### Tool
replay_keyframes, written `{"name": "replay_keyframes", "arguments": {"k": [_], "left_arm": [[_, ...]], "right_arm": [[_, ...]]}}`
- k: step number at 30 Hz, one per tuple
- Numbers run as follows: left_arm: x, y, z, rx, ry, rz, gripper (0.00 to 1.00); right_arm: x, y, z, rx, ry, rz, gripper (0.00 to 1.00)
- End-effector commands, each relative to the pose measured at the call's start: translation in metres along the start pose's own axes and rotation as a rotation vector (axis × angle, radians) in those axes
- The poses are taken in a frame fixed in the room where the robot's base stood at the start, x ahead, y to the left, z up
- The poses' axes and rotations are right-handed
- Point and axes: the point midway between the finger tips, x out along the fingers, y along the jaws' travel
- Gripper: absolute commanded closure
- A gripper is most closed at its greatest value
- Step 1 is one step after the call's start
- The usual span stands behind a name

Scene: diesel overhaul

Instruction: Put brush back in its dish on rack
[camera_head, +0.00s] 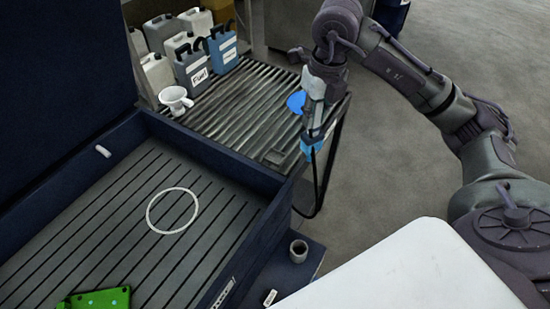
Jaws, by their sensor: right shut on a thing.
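My right gripper (313,136) points down over the right edge of the slatted metal rack (235,112). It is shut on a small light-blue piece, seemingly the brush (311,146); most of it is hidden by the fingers. A round bright-blue dish (295,102) is on the rack's right side, just left of and behind the gripper, partly covered by it. I cannot tell whether the brush touches the rack. My left gripper is not in view.
Jugs, including a grey Fuel can (191,70) and a blue can (222,48), stand at the rack's back left near a white funnel (175,98). A dark-walled basin (100,225) holds a white ring and green part. A thin black curved line (323,190) hangs beside the rack.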

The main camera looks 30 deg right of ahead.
Motion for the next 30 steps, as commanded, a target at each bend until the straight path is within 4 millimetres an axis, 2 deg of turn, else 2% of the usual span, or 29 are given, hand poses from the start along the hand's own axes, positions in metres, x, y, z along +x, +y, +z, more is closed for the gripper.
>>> {"name": "replay_keyframes", "arguments": {"k": [3, 9, 14, 21, 25, 30], "left_arm": [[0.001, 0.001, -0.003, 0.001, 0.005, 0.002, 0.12], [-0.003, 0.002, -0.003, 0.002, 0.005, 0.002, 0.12], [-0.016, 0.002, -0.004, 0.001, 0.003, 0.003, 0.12], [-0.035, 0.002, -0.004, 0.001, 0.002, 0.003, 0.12], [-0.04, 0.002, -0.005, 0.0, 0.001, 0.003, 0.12], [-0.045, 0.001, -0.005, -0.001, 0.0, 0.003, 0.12]], "right_arm": [[-0.004, -0.009, 0.003, 0.175, 0.0, -0.02, 1.0], [-0.002, -0.01, 0.011, 0.287, 0.002, -0.03, 1.0], [0.018, 0.005, 0.037, 0.289, 0.005, -0.029, 1.0], [0.056, 0.027, 0.081, 0.287, 0.004, -0.031, 1.0], [0.069, 0.034, 0.095, 0.287, 0.003, -0.032, 1.0], [0.081, 0.036, 0.099, 0.286, 0.004, -0.034, 1.0]]}}
